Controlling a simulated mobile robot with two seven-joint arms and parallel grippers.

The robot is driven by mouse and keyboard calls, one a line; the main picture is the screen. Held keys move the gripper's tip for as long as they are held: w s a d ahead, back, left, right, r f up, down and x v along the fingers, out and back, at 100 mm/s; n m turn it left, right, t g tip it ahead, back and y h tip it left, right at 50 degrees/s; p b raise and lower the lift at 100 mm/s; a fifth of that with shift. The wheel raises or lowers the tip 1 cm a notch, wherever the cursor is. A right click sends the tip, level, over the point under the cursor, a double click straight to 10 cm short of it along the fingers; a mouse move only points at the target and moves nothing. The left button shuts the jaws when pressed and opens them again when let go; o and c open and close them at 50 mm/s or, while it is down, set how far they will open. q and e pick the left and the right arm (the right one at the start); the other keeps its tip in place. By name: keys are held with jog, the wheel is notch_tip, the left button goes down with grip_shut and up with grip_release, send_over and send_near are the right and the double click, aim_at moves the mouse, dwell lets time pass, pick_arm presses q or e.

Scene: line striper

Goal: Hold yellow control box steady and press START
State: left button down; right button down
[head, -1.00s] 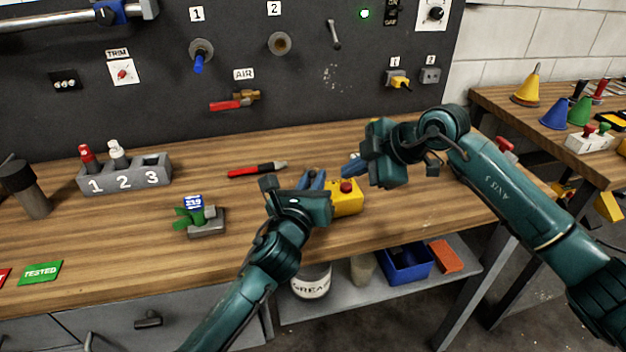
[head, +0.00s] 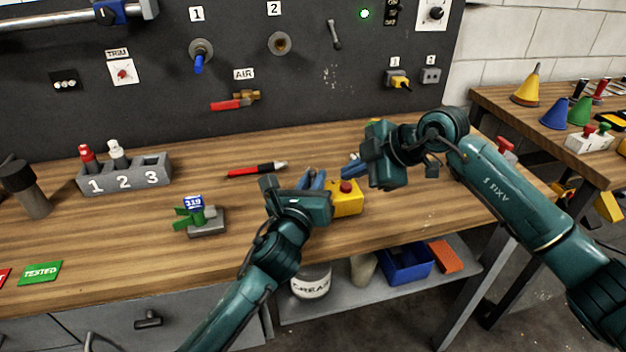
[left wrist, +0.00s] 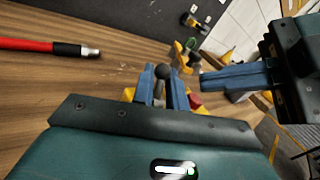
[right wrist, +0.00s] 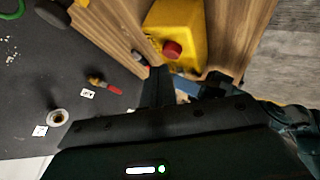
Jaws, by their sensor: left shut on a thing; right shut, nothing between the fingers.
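The yellow control box (head: 348,203) stands on the workbench near its front edge, with a red button (head: 346,187) on top. My left gripper (head: 318,178) is shut on the box from its left side. In the left wrist view a black ball-ended stem (left wrist: 161,72) shows between its fingers, with yellow parts on both sides. My right gripper (head: 350,163) is shut and empty, just behind and above the box. In the right wrist view the box (right wrist: 190,30) and red button (right wrist: 172,49) lie just beyond its fingers. I cannot make out a START label.
A red pen-like tool (head: 257,169) lies behind my left gripper. A grey stand with a green part (head: 205,222) and a numbered block (head: 125,175) are to the left. The dark panel (head: 300,90) rises behind. Bench right of the box is clear.

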aim_at(351, 192)
pick_arm(q)
jog(key=shift+r, duration=0.1)
pick_arm(e)
jog(key=shift+f, duration=0.3)
jog(key=shift+f, duration=0.45)
dwell(0.4)
jog(key=shift+r, duration=0.95)
notch_tip(351, 192, up, 6)
dwell(0.4)
pick_arm(q)
jog(key=c, duration=1.3)
grip_release()
